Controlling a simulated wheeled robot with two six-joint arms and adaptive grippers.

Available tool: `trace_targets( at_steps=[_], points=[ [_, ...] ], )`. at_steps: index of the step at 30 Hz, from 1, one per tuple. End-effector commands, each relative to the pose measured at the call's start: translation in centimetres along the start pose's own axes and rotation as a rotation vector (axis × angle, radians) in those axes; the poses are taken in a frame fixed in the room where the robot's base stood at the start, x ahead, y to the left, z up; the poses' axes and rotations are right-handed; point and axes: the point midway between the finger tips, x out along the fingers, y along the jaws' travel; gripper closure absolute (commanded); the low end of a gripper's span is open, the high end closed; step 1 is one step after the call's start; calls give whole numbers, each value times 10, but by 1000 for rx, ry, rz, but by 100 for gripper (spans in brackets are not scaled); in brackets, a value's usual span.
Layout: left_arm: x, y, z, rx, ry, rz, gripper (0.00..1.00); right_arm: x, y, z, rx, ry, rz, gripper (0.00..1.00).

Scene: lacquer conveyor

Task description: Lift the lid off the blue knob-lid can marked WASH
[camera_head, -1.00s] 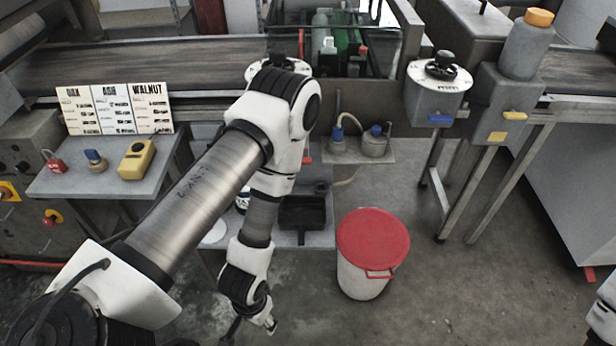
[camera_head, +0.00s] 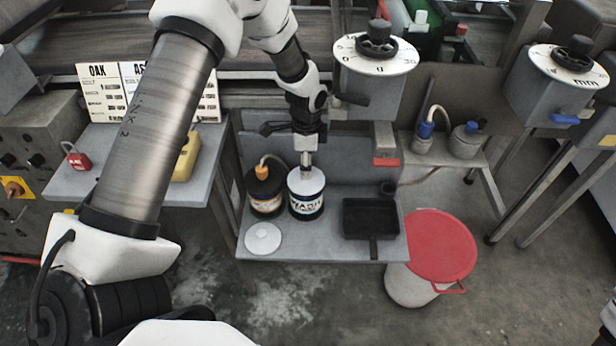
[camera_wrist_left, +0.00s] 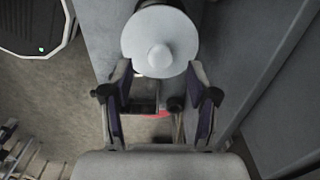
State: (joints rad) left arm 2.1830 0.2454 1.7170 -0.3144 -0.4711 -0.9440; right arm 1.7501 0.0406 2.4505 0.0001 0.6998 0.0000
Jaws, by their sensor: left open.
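The can (camera_head: 306,205), with a white top and a dark band around a white label, stands upright on the grey shelf. Its lettering is only partly readable. Its round white lid (camera_wrist_left: 145,38) with a central knob (camera_wrist_left: 159,56) shows in the left wrist view, and the lid appears to be on the can. My left gripper (camera_head: 306,166) points down just over the lid, hiding part of its top. In the wrist view its fingers (camera_wrist_left: 159,88) are open and empty, with the lid beyond the tips. Contact cannot be told. My right gripper is out of view.
A dark can with an orange-tipped hose (camera_head: 265,190) stands close to the left. A white knobbed disc (camera_head: 263,238) lies in front, and a black tray (camera_head: 371,219) sits to the right. A dial box (camera_head: 372,90) is above right. A red-lidded bin (camera_head: 440,245) stands on the floor.

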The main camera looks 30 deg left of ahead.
Motion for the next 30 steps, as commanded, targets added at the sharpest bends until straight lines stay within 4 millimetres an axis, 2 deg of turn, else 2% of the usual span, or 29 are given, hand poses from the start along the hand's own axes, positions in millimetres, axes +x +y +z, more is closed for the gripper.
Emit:
trace_targets(
  at_steps=[3,6,13,14,15,18,30],
  points=[
    [23,2,4,-3,-1,4,41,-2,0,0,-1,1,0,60],
    [38,2,3,-1,-1,2,41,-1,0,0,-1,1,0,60],
    [42,2,3,-2,1,0,41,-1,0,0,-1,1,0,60],
    [42,2,3,-2,1,0,48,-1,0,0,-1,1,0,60],
    [42,2,3,-2,1,0,62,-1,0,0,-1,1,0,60],
    [42,2,3,-2,0,1,96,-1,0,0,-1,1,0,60],
    [40,3,3,-3,0,2,96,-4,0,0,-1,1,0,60]
  ],
)
